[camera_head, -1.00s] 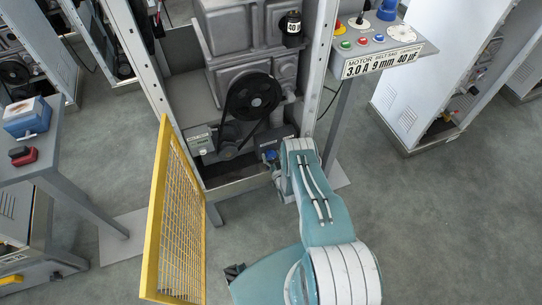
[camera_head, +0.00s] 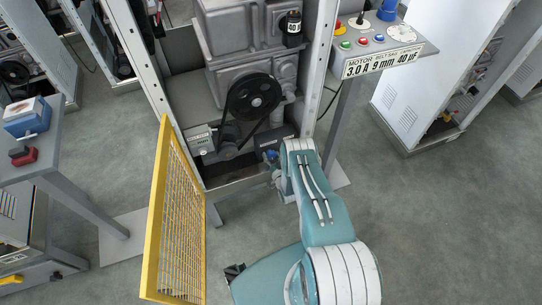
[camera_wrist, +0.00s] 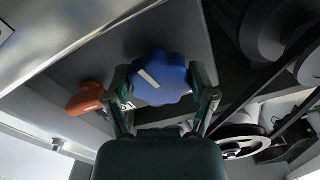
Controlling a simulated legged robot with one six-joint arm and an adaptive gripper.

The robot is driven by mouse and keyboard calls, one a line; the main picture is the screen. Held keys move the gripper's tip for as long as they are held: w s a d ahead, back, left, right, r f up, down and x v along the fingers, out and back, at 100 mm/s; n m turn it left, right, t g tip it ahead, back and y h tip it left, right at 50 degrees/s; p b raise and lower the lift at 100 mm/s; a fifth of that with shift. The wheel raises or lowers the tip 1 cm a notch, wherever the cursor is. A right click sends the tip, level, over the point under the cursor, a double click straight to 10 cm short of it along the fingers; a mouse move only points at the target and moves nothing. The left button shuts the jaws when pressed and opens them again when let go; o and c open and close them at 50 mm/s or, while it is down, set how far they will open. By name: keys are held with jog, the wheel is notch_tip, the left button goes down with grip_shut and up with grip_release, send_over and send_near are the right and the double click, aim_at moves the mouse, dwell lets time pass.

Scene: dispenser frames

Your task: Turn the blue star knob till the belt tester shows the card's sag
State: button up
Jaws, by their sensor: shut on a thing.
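The blue star knob (camera_wrist: 160,79) is large in the wrist view, with a white mark slanting across its face. My gripper (camera_wrist: 162,88) is shut on it, one finger on each side. In the head view the knob (camera_head: 270,155) is small and partly behind my arm, low in the machine frame. The card (camera_head: 381,64) on the panel reads 3.0 A, 9 mm, 40 µF, with the 9 mm under belt sag. The belt tester (camera_head: 199,136) seems to be the pale box left of the lower pulley; its reading is too small to make out.
A black pulley (camera_head: 254,95) with a belt sits above the knob. The yellow mesh guard (camera_head: 158,215) stands open at the left. An orange part (camera_wrist: 86,98) lies left of the knob in the wrist view. A side table (camera_head: 45,160) is further left.

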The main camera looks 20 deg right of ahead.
jog(key=o, duration=1)
jog(key=shift+o, duration=0.2)
jog(key=s, duration=1.2)
jog(key=shift+a, duration=0.15)
jog(key=shift+f, duration=0.1)
